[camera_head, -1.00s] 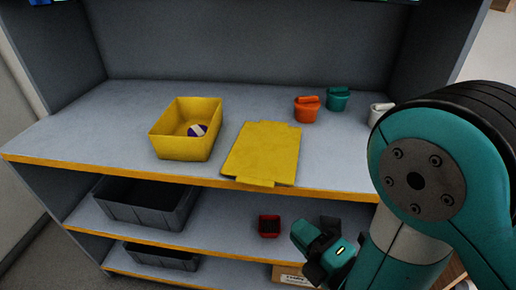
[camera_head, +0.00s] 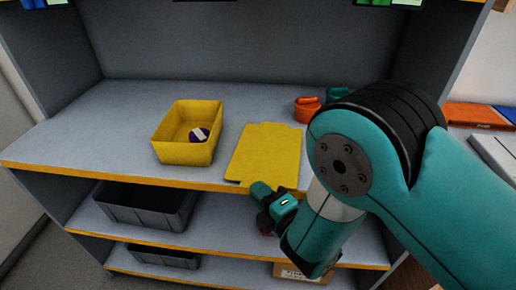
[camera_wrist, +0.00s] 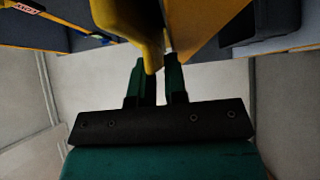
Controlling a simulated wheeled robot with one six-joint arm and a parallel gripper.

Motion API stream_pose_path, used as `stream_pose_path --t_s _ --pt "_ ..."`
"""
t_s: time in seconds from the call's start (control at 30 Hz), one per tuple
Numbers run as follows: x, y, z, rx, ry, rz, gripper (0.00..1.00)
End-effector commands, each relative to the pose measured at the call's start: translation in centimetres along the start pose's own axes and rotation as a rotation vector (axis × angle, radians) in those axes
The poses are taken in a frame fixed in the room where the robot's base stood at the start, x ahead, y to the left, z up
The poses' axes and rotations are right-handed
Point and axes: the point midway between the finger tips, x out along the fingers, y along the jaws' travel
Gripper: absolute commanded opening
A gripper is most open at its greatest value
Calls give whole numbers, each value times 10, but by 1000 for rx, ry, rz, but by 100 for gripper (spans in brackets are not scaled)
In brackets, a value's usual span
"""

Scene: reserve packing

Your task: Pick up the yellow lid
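The yellow lid (camera_head: 264,150) lies flat on the upper shelf, right of the yellow bin (camera_head: 187,152), its near end at the shelf's front edge. My gripper (camera_head: 262,190) is at that front edge, and it hides the lid's near tab. In the wrist view, the yellow lid (camera_wrist: 128,22) comes down from the top, and its tip reaches the gap between the fingertips of my gripper (camera_wrist: 158,72). The fingers are apart with a gap between them. I cannot tell whether they touch the lid.
A purple and white round item (camera_head: 199,134) lies in the yellow bin. An orange pot (camera_head: 306,109) and a partly hidden teal pot (camera_head: 336,94) stand behind my arm. A dark grey crate (camera_head: 145,207) is on the shelf below. The upper shelf's left side is clear.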

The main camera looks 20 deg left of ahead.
Motion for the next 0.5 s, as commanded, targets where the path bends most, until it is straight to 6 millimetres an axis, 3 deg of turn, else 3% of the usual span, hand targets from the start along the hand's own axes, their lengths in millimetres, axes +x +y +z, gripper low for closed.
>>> stream_pose_path --t_s 0.2,0.27,0.5 --pt "1 0 -2 0 2 -1 13" --pt "2 0 -2 0 3 0 0" --pt "1 0 -2 -1 3 0 0"
